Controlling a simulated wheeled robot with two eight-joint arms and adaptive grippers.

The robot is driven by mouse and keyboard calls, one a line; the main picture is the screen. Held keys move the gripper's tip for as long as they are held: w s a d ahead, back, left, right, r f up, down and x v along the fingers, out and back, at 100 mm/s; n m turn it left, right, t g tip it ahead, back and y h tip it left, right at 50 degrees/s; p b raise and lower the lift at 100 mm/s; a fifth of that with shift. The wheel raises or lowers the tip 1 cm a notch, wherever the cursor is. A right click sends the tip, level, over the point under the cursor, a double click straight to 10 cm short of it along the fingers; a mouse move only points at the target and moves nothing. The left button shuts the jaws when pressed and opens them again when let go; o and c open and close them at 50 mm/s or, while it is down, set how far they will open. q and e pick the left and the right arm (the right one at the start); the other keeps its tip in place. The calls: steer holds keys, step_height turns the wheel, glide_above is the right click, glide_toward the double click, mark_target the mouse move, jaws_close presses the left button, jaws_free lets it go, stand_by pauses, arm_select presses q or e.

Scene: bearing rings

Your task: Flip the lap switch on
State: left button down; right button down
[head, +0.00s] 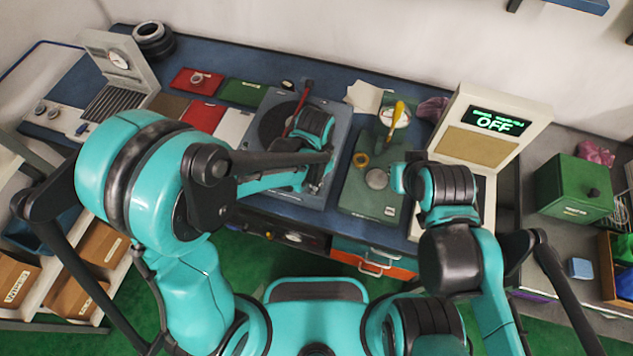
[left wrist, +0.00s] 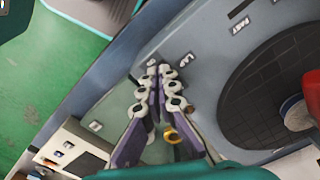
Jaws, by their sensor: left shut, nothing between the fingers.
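The lap is a blue-grey machine (head: 330,150) on the blue bench with a dark round plate, partly behind my left arm. In the left wrist view its dark plate (left wrist: 262,95) fills the right side. In the head view my left gripper (head: 316,186) is over the machine's front right part. My right arm ends over the green plate; its fingers are hidden.
A box with a green OFF display (head: 493,122) stands to the right. A green machine (head: 372,203) with a yellow handle (head: 398,110) is beside the lap. A red handle (head: 302,105) rises at the lap. Coloured mats (head: 243,92) lie behind left.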

arm_select(q)
steer(key=shift+r+p, duration=2.65)
steer(key=shift+r, duration=0.9)
steer(key=s+a+r+n+t+b, duration=0.2)
steer(key=a+n+t+b, duration=0.1)
steer(key=a, duration=0.6)
steer(key=s+a+r+n+t+b, duration=0.1)
steer(key=s+a+n+t+b, duration=0.2)
steer(key=a+n+b, duration=0.3)
steer(key=a+t+b, duration=0.1)
steer(key=a, duration=0.1)
steer(key=shift+a+r+n, duration=0.3)
steer(key=shift+a+r, duration=0.1)
